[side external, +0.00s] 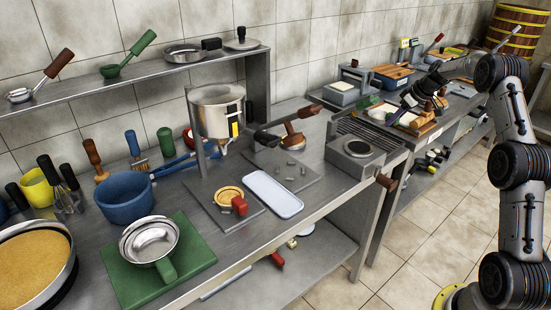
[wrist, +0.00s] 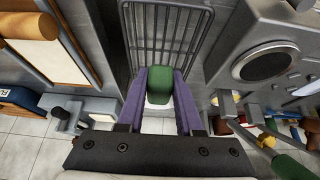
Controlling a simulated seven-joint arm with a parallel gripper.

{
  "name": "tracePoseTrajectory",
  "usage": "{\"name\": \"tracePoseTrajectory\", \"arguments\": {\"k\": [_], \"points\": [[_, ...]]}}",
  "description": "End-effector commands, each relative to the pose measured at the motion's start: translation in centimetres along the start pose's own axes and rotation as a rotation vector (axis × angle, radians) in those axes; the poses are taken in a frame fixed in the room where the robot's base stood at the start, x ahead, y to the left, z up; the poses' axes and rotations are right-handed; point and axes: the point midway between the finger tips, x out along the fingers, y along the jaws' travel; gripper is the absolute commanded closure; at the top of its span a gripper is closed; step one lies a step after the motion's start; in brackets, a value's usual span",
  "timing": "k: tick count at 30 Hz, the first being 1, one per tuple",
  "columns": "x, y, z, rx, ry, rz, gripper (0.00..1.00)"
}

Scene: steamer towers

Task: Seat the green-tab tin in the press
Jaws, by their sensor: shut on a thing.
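My gripper (wrist: 160,80) has two purple fingers shut on a green tab (wrist: 159,87) in the wrist view. A small pale part shows just under the tab; the rest of the tin is hidden or out of sight. In the side external view my gripper (side external: 410,99) is over the right-hand counter, small and dark among crowded items, and its hold is hard to see there. I cannot tell for sure which fixture is the press. A grey unit with a round plate (wrist: 266,63) stands to the right of the fingers in the wrist view.
A grey wire rack (wrist: 165,30) lies beyond the fingertips, and a wood-edged white tray (wrist: 28,55) is at the left. In the side external view a pot on a stand (side external: 216,110), a white tray (side external: 273,194) and a blue bowl (side external: 125,198) crowd the near counter.

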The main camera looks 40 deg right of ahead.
Motion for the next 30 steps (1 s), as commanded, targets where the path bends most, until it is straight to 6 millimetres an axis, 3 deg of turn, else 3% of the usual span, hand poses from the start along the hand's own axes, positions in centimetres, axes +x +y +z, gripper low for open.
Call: {"name": "tracePoseTrajectory", "arguments": {"k": [11, 19, 30], "points": [[-1.2, -0.8, -0.6, 0.043, 0.003, 0.028, 1.00], [-5.8, -4.4, -2.0, 0.272, 0.005, 0.155, 1.00], [-10.9, -9.4, -2.2, 0.577, 0.004, 0.322, 1.00]]}}
